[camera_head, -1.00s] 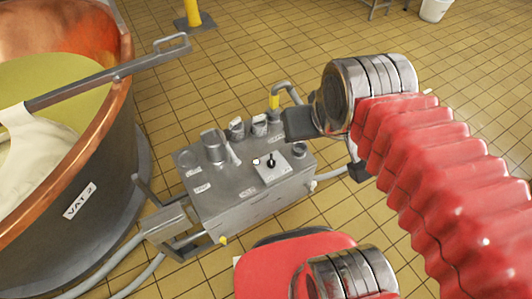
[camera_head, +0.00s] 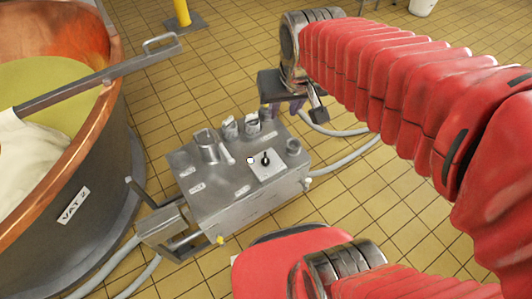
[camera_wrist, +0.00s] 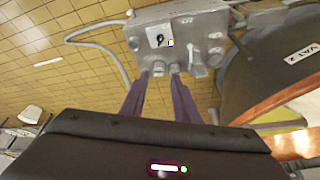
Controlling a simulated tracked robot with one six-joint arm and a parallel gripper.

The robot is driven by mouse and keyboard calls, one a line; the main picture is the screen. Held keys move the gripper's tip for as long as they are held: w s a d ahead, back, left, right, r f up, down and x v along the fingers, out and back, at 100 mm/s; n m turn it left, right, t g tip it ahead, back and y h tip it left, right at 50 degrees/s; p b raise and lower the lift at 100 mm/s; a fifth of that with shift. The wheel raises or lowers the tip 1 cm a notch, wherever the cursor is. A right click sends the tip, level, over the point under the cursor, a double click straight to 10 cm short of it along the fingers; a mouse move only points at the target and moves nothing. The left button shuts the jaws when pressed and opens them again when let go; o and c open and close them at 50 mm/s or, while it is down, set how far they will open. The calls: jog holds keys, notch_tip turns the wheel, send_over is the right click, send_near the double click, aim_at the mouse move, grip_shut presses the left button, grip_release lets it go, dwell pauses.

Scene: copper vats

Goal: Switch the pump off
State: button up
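The pump is a grey metal box (camera_head: 225,195) on the floor, right of the copper vat. A black rotary knob (camera_head: 266,160) sits on a pale square plate on its top. In the wrist view the knob (camera_wrist: 160,39) and plate show near the top, upside down. A small white round spot (camera_head: 250,160) is just left of the plate. My gripper (camera_head: 284,110) is above the far edge of the box, apart from the knob. In the wrist view its two purple fingers (camera_wrist: 159,73) are apart with nothing held between them.
Several upright metal fittings (camera_head: 207,147) stand on the box top between my gripper and the vat. Pale hoses (camera_head: 345,160) run over the tiles. Copper vat (camera_head: 78,215) with a long-handled tool (camera_head: 95,75) is at the left.

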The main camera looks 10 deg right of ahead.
jog(key=w+f+g, duration=0.1)
jog(key=w+f, duration=0.5)
jog(key=w, duration=0.1)
jog(key=m+g, duration=0.2)
jog(key=g, duration=0.1)
send_over(265, 157)
notch_tip(265, 157, down, 26)
jog(key=shift+d+f, duration=0.1)
jog(key=shift+f, duration=6.85)
grip_shut()
